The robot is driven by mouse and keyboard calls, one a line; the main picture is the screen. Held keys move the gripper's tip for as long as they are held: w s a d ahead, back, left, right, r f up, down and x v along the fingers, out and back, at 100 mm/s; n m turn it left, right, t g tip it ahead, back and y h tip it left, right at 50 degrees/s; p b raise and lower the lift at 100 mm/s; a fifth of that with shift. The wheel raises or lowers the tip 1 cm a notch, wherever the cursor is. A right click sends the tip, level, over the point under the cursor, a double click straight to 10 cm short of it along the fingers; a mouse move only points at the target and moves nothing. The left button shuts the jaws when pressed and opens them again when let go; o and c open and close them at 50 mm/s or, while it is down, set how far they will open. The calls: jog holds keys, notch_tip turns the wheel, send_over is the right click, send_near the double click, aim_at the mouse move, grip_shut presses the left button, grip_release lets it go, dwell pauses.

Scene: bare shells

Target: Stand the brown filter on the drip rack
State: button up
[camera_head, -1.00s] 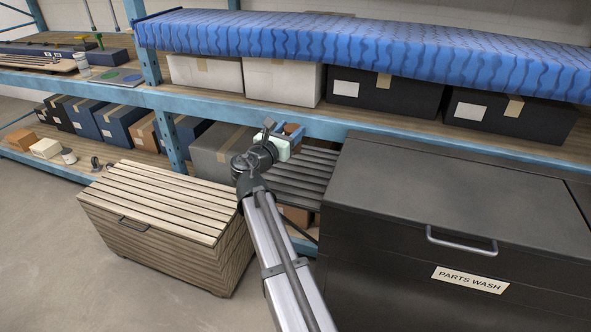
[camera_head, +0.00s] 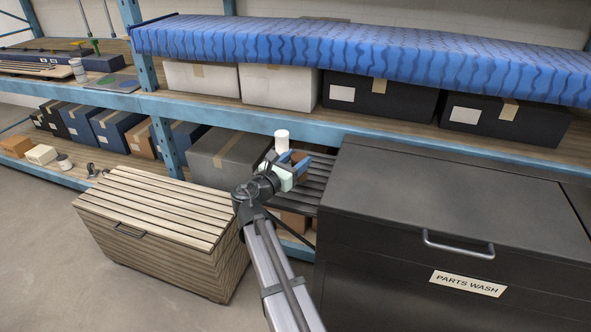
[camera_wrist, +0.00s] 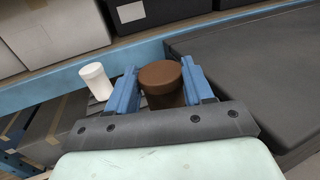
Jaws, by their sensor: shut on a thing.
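The brown filter (camera_wrist: 162,80) is a short round cylinder with a flat, slightly wider top. My gripper (camera_wrist: 160,85) is shut on it, with a blue finger on each side. In the head view the filter (camera_head: 301,156) shows partly behind the blue fingers of my gripper (camera_head: 291,163). The drip rack (camera_head: 318,178) is the dark slatted surface between the wooden chest and the black cabinet. The filter appears over the rack; its underside is hidden, so I cannot tell whether it touches the slats.
A white cylinder (camera_head: 282,141) stands upright at the rack's back left, left of my gripper; it also shows in the wrist view (camera_wrist: 96,80). The black parts-wash cabinet (camera_head: 440,200) is close on the right. A blue shelf beam (camera_head: 235,118) runs behind. The slatted chest (camera_head: 150,215) is left.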

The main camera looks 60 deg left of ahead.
jog(key=shift+f, duration=1.55)
jog(key=shift+f, duration=0.15)
jog(key=o, duration=1.1)
jog(key=shift+c, duration=0.2)
jog(key=shift+s+d, duration=0.2)
jog(key=shift+s, duration=0.05)
jog(key=v, duration=1.1)
jog(key=shift+s, duration=0.2)
